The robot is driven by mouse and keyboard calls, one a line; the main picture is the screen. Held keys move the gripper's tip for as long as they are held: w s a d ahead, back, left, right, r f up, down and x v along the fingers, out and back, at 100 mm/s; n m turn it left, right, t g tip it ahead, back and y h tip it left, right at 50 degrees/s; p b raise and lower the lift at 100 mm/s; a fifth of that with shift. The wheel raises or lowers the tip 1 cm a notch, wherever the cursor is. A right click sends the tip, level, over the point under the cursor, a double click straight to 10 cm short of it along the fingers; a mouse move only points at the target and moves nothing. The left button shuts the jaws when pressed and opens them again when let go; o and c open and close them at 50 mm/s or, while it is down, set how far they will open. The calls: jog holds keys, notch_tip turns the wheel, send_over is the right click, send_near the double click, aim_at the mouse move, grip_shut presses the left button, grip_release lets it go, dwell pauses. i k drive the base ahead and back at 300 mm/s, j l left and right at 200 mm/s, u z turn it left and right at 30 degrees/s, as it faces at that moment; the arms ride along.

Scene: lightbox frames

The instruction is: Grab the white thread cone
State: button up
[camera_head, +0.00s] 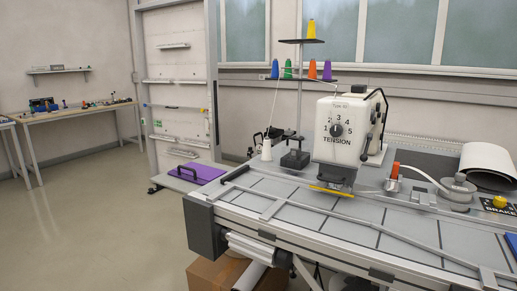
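The white thread cone (266,150) stands upright at the back left part of the grey worktable (262,192), left of a dark block on a stand. It is small in the picture. A thin thread line seems to run from near it up toward the thread rack. My gripper is not in view, and nothing is seen touching the cone.
A white tension machine (345,130) stands right of the cone. A thread rack (300,80) holds several coloured cones. A purple case (197,173) lies left of the cone. A cardboard box (212,274) sits under the table. The floor (100,220) at left is clear.

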aim_at(267, 153)
jog(key=i+j+z, duration=0.15)
jog(key=i+j, duration=2.15)
jog(key=i+l, duration=0.3)
jog(key=l, duration=0.2)
